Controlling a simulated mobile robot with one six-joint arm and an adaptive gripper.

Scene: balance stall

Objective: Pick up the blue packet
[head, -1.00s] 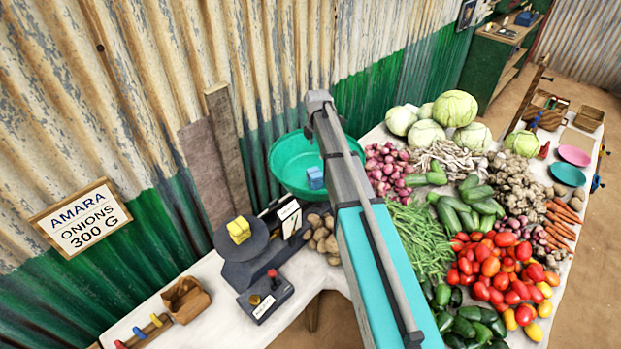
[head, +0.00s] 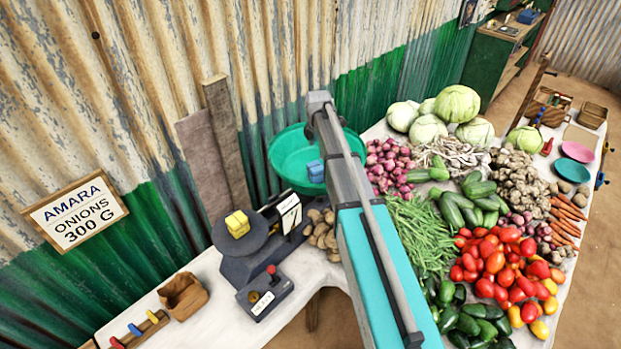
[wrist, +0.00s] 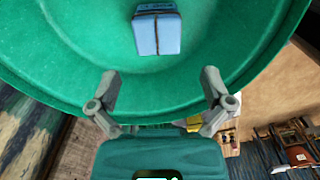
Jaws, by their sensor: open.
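The blue packet (head: 316,171) sits inside the green basin (head: 286,160) behind the scale. The wrist view shows the packet (wrist: 157,33) with a dark band around it, lying on the inner surface of the basin (wrist: 60,50). My gripper (wrist: 162,82) is open and empty, its two fingers spread apart on either side below the packet in the picture. The fingertips are apart from the packet. In the head view my arm hides the gripper and part of the basin's right side.
A scale (head: 245,250) with a yellow packet (head: 237,224) stands left of the basin. Potatoes (head: 325,235) lie beside it. Heaped vegetables, such as tomatoes (head: 495,262) and red onions (head: 388,165), fill the right table. A brown box (head: 184,296) sits at the left.

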